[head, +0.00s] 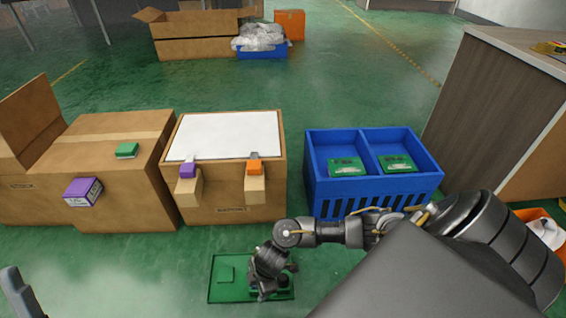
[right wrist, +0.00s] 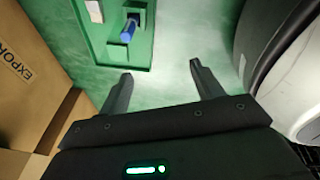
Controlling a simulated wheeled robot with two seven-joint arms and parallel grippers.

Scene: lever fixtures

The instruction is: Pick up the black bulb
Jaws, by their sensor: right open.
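No plainly black bulb can be made out. In the right wrist view a small blue cylinder (right wrist: 129,28) sits in a green holder (right wrist: 146,20) on a green board (right wrist: 112,55). My right gripper (right wrist: 160,72) is open with nothing between its fingers, and the cylinder lies beyond the fingertips. In the head view my right gripper (head: 268,285) is over the right part of the green board (head: 228,291) on the floor and hides much of it. A grey part at the lower left edge, probably of my left gripper (head: 17,292), shows only partly.
A cardboard box with a white top (head: 225,135) and two lever fixtures stands behind the board. A blue two-part crate (head: 312,165) holding green blocks is to its right. More boxes (head: 110,175) stand left. Green floor is free left of the board.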

